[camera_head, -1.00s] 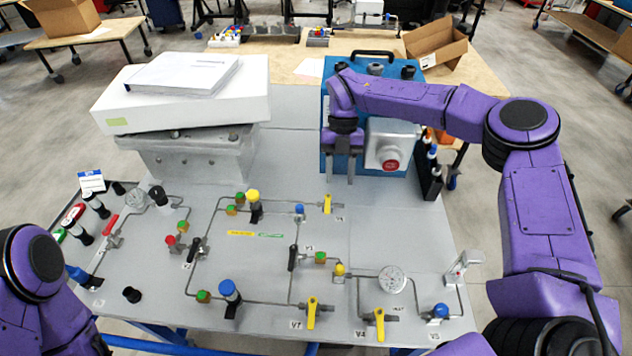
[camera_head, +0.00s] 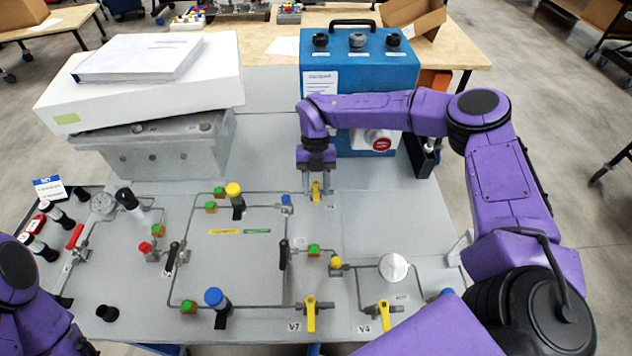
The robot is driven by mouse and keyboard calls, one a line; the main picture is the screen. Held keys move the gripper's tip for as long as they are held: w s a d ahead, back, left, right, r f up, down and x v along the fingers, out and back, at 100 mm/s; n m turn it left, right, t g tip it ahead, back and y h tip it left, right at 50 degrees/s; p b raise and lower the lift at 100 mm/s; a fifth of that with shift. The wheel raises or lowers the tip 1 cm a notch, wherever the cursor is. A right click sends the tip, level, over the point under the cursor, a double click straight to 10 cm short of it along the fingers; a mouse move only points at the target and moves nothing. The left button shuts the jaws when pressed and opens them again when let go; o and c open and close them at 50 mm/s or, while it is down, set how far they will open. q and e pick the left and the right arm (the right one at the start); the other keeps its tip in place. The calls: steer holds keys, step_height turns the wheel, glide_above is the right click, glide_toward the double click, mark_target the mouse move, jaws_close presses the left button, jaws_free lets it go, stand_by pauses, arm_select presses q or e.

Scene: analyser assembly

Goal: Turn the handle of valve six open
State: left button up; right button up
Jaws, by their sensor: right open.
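The valve with a small yellow handle (camera_head: 316,191) stands at the back middle of the grey panel, at the right end of a pipe. Its tag is too small to read surely; I take it for valve six. The handle lies across the pipe line. My right gripper (camera_head: 317,186) is open and points down over this valve, with one finger on each side of the yellow handle. I cannot tell whether the fingers touch it. The gripper hides the handle's far part. Of my left arm only links show at the left edge; its gripper is out of view.
Two more yellow handles, V7 (camera_head: 310,313) and V4 (camera_head: 383,314), stand at the front. A blue box (camera_head: 362,78) with a red button stands behind my right gripper. A white box (camera_head: 140,80) is at the back left. The panel right of the valve is bare.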

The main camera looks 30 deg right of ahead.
steer(key=shift+f, duration=0.15)
jaws_close()
steer(key=shift+n, duration=0.4)
steer(key=n+h, duration=0.1)
steer(key=n, duration=0.1)
steer(key=d+n, duration=0.1)
steer(key=shift+s+n+h, duration=0.1)
steer(key=shift+n+h, duration=0.3)
steer(key=n+h, duration=0.1)
steer(key=n, duration=0.1)
steer(key=d+n, duration=0.1)
steer(key=n, duration=0.1)
steer(key=shift+n+h+p, duration=0.3)
steer(key=shift+h, duration=0.1)
steer(key=n, duration=0.1)
steer(key=n+h, duration=0.1)
steer(key=n, duration=0.1)
steer(key=d+n+p, duration=0.1)
steer(key=shift+w+t, duration=0.35)
steer(key=shift+t, duration=0.05)
steer(key=shift+w+d+n+t+h+p, duration=0.15)
steer(key=shift+n+t+h, duration=0.1)
steer(key=shift+n, duration=0.55)
steer(key=shift+w+d+n+t+h+p, duration=0.15)
steer(key=shift+n+h, duration=0.15)
steer(key=shift+n, duration=0.5)
steer(key=shift+w+d+n+t+h+p, duration=0.15)
steer(key=shift+n+t+h, duration=0.1)
steer(key=shift+n, duration=0.55)
